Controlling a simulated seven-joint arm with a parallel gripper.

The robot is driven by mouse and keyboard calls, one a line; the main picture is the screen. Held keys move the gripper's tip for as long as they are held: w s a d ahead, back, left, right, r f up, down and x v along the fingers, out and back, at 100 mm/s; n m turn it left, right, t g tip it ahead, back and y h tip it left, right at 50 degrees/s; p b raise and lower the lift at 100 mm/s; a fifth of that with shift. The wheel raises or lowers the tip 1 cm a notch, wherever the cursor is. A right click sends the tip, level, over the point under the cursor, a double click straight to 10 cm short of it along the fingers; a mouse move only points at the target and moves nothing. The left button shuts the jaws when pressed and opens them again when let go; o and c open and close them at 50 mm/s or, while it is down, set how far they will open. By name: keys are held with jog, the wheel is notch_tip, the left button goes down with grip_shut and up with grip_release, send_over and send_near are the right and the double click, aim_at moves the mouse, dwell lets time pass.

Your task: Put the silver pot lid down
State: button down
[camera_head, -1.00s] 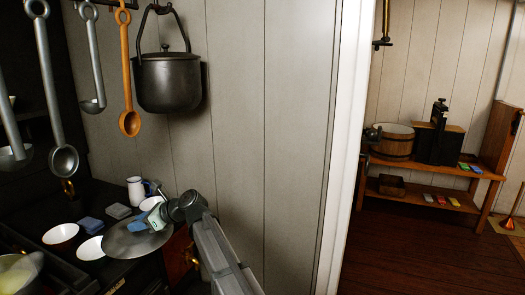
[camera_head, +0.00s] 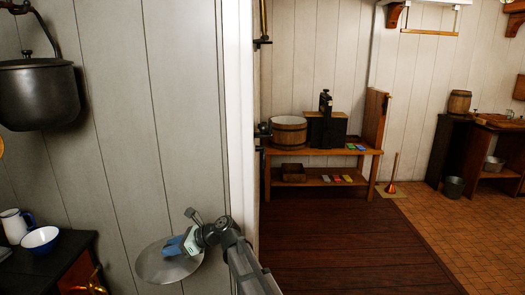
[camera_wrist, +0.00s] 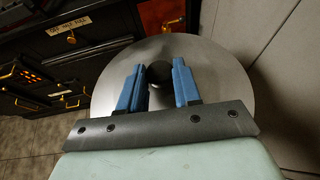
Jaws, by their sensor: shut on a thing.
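The silver pot lid (camera_head: 152,265) is a round flat disc with a dark knob (camera_wrist: 160,73), held in the air in front of the panelled wall, right of the dark stove. My gripper (camera_head: 180,246) has blue fingers and is shut on the knob. In the wrist view the two fingers of my gripper (camera_wrist: 159,85) stand on either side of the knob, and the lid (camera_wrist: 222,70) spreads out beneath them. The lid's near part is hidden behind the gripper.
The stove top (camera_head: 62,250) at left carries a white mug (camera_head: 15,226) and a white bowl (camera_head: 41,239). A white door post (camera_head: 240,120) stands close to my arm. Beyond it is a wooden bench (camera_head: 320,151) with a bucket (camera_head: 288,132). Open floor (camera_head: 340,235) lies in front of the bench.

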jog(key=w+d+f+m+t, duration=0.1)
jog(key=d+f+m+t, duration=0.1)
jog(key=d, duration=1)
jog(key=w+d+f+m+t, duration=0.1)
jog(key=d+f, duration=0.2)
jog(key=d, duration=0.8)
jog(key=s+d+f+m+t+h, duration=0.1)
jog(key=s+d+t, duration=0.1)
jog(key=d, duration=0.9)
jog(key=s+d+f+m+t+h, duration=0.1)
jog(key=s+d, duration=0.3)
jog(key=d, duration=0.8)
jog(key=shift+s+d+f+m+t, duration=0.15)
jog(key=shift+s+f+m+t, duration=0.15)
jog(key=shift+f+m+t, duration=0.3)
jog(key=shift+f, duration=0.1)
